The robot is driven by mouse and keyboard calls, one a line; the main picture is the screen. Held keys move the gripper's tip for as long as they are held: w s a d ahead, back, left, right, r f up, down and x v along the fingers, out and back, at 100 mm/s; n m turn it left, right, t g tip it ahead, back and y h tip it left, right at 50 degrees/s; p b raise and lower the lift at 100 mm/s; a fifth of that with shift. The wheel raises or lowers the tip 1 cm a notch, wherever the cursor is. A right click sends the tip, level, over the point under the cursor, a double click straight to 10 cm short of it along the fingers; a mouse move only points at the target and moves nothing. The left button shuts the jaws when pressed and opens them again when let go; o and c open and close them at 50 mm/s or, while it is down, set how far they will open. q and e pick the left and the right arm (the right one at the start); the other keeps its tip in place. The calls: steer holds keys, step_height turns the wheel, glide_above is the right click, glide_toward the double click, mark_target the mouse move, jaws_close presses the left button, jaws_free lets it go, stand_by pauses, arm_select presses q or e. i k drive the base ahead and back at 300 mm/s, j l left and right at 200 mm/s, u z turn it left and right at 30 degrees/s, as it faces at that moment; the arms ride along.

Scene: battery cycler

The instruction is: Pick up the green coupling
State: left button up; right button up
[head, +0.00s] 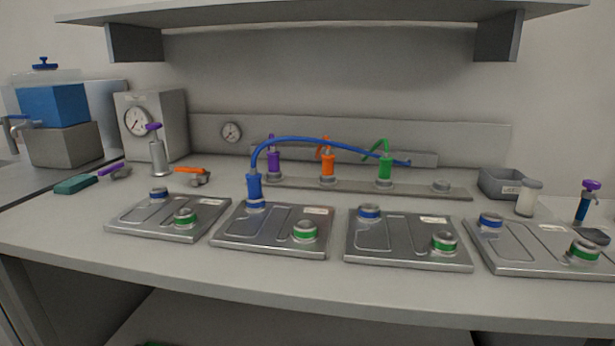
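The green coupling (385,168) stands upright at the right part of a low grey rail behind the metal plates. A thin green hose curves from its top to the left. The end of a blue hose (320,141) passes in front of its upper part. A blue coupling (254,187) stands upright on the blue-ringed port of the second plate from the left. An orange coupling (327,167) and a purple coupling (274,163) stand on the rail to the left of the green one. Neither of my grippers shows in the head view.
Several metal plates (272,226) with blue-ringed and green-ringed ports line the bench. An empty port (441,186) is at the rail's right end. A grey bin (501,183) and a white jar (528,198) stand at right. A shelf (320,12) overhangs the back. The bench's front strip is clear.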

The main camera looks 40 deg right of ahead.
mark_target(386, 161)
steer(key=z, duration=1.6)
